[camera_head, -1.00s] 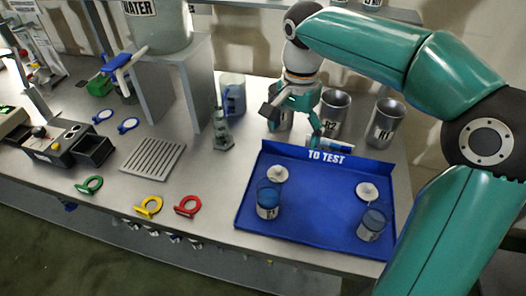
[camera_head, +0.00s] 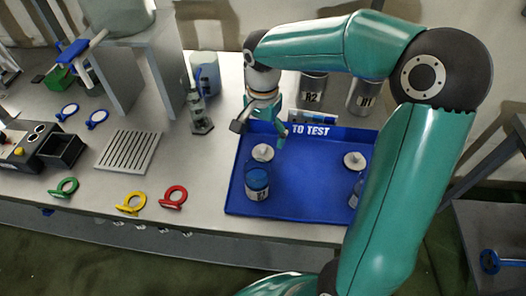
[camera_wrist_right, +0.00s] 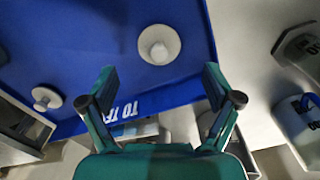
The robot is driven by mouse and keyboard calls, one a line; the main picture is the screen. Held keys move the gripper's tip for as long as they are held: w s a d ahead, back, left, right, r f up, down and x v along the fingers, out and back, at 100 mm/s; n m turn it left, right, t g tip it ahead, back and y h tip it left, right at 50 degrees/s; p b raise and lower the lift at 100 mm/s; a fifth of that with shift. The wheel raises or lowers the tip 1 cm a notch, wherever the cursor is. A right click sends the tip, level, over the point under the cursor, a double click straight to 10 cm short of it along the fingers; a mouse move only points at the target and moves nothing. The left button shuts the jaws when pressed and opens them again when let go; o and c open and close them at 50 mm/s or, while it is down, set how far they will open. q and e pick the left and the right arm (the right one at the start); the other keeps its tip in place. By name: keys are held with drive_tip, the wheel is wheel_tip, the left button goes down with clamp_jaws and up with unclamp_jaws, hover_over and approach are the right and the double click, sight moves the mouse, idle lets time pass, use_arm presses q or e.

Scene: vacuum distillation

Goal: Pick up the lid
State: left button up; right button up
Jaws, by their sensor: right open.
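Two white round lids with knobs lie on the blue tray (camera_head: 305,205) marked TO TEST. The left lid (camera_head: 262,152) is behind a glass jar with blue contents (camera_head: 257,183); the other lid (camera_head: 354,160) lies to the right. My right gripper (camera_head: 260,134) is open and empty above the tray's back-left part, just behind the left lid. In the right wrist view, one lid (camera_wrist_right: 159,44) lies beyond and between the open fingertips (camera_wrist_right: 160,80), apart from them. The other lid (camera_wrist_right: 46,98) is at the left. My left gripper is not in view.
A second jar (camera_head: 355,190) is partly hidden by my right arm. Containers R2 (camera_head: 313,88) and R1 (camera_head: 363,98) stand behind the tray. The tray's middle is clear.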

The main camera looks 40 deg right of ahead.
sight(263, 146)
drive_tip(key=shift+f, duration=2.65)
drive_tip(key=c, duration=1)
